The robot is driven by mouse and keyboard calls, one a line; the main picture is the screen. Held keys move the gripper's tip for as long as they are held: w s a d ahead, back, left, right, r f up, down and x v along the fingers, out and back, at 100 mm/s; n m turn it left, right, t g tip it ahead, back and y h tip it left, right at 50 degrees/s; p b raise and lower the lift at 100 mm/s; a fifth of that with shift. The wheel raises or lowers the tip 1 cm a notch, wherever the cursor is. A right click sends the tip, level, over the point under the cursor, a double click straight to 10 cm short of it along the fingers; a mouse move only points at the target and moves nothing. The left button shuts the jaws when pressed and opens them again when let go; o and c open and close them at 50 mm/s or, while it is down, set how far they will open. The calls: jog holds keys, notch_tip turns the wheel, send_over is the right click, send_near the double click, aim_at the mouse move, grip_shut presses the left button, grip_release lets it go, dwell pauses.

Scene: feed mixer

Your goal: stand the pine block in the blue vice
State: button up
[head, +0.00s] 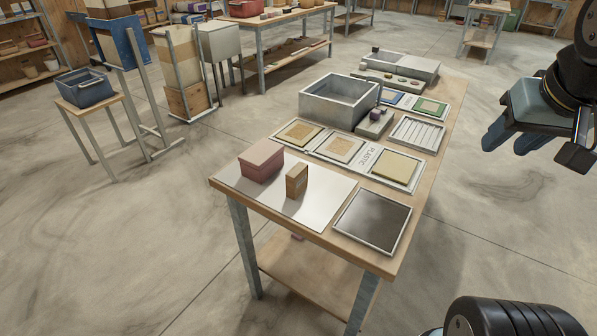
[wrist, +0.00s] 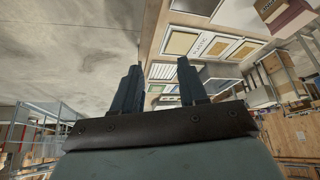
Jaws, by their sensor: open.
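A small brown block (head: 297,180), which may be the pine block, stands upright on a pale sheet at the near end of the workbench, beside a dull red box (head: 261,160). It seems to show also at the top right of the wrist view (wrist: 268,8). I cannot pick out a blue vice for certain; a blue frame (head: 131,43) stands around a hopper at the back left. My gripper (head: 511,139) is open and empty, in the air right of the bench, well apart from the block. Its two fingers (wrist: 158,84) show spread in the wrist view.
The workbench (head: 222,188) also carries a grey open bin (head: 340,101), framed panels (head: 397,168) and a dark tray (head: 372,221). A small stand with a blue-grey tub (head: 84,88) is at the left. The floor (head: 495,218) right of the bench is clear.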

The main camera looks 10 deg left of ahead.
jog(key=shift+o, duration=0.4)
jog(key=shift+d, duration=0.15)
jog(key=shift+o, duration=1.4)
jog(key=shift+w+f+n, duration=0.1)
jog(key=shift+f+n, duration=0.15)
jog(key=shift+n, duration=0.05)
jog(key=w+a+f+n+g+h, duration=0.45)
jog(key=w+a+f+n, duration=0.2)
jog(key=n, duration=0.25)
jog(key=n+t+h, duration=0.1)
jog(key=n+t, duration=1.1)
jog(key=n, duration=1)
send_near(294, 172)
jog(key=shift+x, duration=5.65)
